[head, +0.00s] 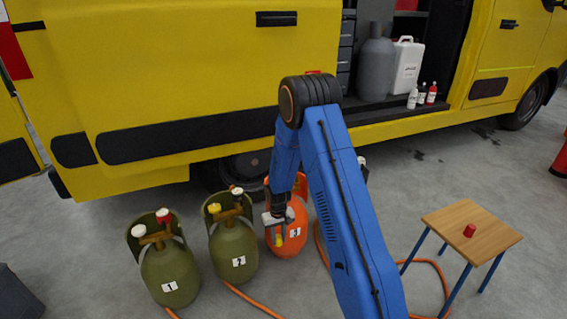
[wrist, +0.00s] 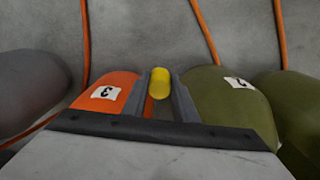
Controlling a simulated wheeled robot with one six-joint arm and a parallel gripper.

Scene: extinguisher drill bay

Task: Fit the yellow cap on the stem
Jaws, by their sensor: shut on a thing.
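The yellow cap (wrist: 160,83) is between the two fingers of my gripper (wrist: 162,98) in the wrist view. In the head view my gripper (head: 278,224) points down in front of the orange cylinder marked 3 (head: 288,240), with the yellow cap (head: 278,240) at its fingertips. In the wrist view the cap lies between orange cylinder 3 (wrist: 112,92) and green cylinder 2 (wrist: 225,95). My gripper and arm cover much of cylinder 3's top in the head view, and I cannot make out a bare stem.
Green cylinders 1 (head: 170,272) and 2 (head: 233,248) stand at left with caps on top. A grey cylinder (wrist: 35,90) shows in the wrist view. Orange hoses cross the floor. A small table (head: 448,222) at right bears a red cap (head: 469,230). The yellow van (head: 200,80) is behind.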

